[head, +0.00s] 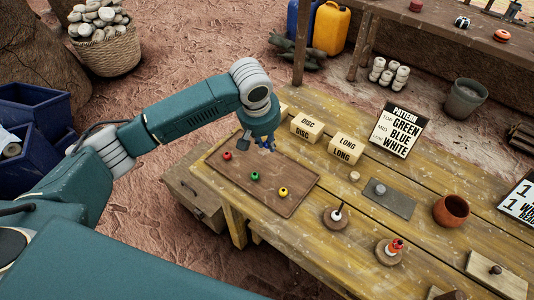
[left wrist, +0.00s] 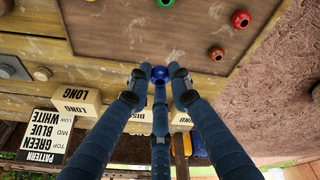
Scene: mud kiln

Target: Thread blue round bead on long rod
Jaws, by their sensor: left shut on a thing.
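My left gripper (head: 267,146) hangs above the back edge of the wooden bead tray (head: 299,205). In the left wrist view its fingers are closed around the blue round bead (left wrist: 159,74), held at the fingertips. The bead is largely hidden by the fingers in the head view. An upright rod with a white bead (head: 336,214) stands on a round wooden base, to the right of the tray. Another round base (head: 388,257) carries a rod with red and white pieces. I cannot tell for sure which rod is the long one. My right gripper is out of view.
Red (head: 227,155), green (head: 255,176) and yellow (head: 283,192) beads lie on the tray. DISC (head: 306,127) and LONG (head: 345,147) blocks and a pattern sign (head: 398,131) stand behind. A grey plate with a knob (head: 387,199) and a clay bowl (head: 451,210) are at the right.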

